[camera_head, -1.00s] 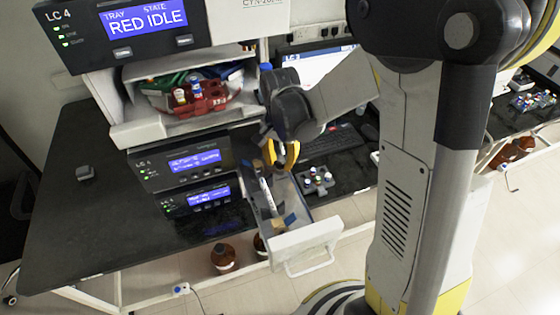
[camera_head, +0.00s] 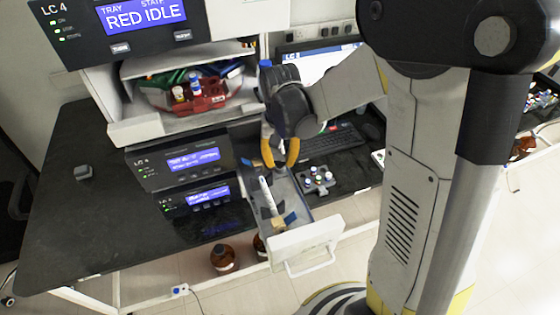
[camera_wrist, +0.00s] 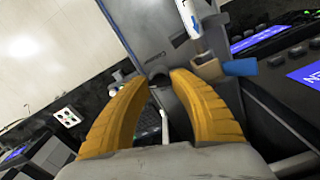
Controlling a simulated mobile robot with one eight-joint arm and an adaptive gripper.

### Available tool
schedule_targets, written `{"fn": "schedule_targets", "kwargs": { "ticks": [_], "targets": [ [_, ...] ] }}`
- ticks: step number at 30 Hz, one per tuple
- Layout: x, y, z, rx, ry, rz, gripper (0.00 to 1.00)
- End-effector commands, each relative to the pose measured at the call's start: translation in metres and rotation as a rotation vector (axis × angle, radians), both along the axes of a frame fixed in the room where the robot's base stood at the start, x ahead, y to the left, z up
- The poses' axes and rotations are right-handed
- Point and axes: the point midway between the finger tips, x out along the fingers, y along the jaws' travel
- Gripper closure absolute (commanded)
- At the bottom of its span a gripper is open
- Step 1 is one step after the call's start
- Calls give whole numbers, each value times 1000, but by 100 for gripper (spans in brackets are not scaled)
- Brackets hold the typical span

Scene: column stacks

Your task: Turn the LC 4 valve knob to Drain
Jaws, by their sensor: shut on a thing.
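The LC 4 stack stands left of my arm, and its open module (camera_head: 305,240) is pulled out at the front like a drawer. My gripper (camera_head: 279,164) points down at the back of this open module, its two yellow fingers side by side. In the wrist view, a dark rounded knob (camera_wrist: 157,71) sits between the tips of my gripper (camera_wrist: 160,80), which is shut on it. The fingers hide the knob's sides, and I cannot read its pointer or any Drain label.
A vial rack (camera_head: 318,179) and keyboard (camera_head: 335,142) are to the right. Brown bottles (camera_head: 223,257) stand below.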

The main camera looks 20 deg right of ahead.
Motion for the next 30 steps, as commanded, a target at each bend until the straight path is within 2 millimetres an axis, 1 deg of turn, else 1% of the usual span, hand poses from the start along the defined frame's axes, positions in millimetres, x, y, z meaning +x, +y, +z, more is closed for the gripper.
{"fn": "schedule_targets", "kwargs": {
  "ticks": [21, 30],
  "targets": [
    [0, 0, 0, 0, 0, 677, 100],
    [0, 0, 0, 0, 0, 915, 100]
  ]
}}
